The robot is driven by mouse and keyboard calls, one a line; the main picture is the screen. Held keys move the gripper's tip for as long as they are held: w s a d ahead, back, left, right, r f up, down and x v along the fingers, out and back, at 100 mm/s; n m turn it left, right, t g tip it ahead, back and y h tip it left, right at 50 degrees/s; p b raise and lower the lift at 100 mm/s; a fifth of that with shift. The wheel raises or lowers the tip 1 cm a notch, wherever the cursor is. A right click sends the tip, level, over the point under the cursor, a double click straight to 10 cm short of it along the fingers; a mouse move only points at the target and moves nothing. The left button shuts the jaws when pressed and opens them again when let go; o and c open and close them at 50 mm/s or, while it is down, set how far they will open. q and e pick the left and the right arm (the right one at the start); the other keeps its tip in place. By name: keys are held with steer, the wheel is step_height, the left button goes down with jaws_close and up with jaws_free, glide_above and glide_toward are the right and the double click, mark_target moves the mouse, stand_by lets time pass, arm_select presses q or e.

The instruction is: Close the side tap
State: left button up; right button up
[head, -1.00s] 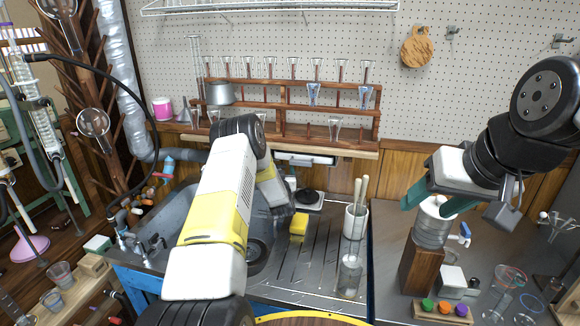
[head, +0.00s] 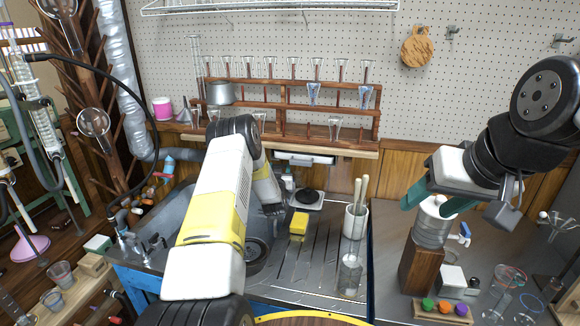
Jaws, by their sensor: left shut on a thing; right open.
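I cannot tell which tap is the side tap. A small blue-handled tap (head: 463,234) shows beside a ribbed metal vessel (head: 432,234) on a wooden block at the right. Sink taps (head: 125,240) stand at the sink's left edge, with red and blue valves (head: 166,170) behind. My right gripper (head: 430,203) is open, its green fingers either side of the vessel's top. My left gripper (head: 273,210) is over the sink and drainer, near the yellow sponge. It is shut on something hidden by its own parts.
A yellow sponge (head: 299,223) and a glass jar of rods (head: 355,222) stand on the drainer (head: 320,262). A rack of glass funnels (head: 290,92) is behind. A tray of coloured knobs (head: 441,311) is at the front right. A black hose (head: 110,66) arches at left.

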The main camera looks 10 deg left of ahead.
arm_select(q)
steer(key=shift+a+m+h, duration=0.2)
steer(key=shift+m+h, duration=1.1)
steer(key=shift+h, duration=0.8)
steer(key=o, duration=1.4)
steer(key=shift+s, duration=0.1)
steer(key=s, duration=0.7)
steer(key=shift+s+a, duration=0.15)
steer(key=shift+s, duration=0.15)
steer(key=shift+s, duration=0.1)
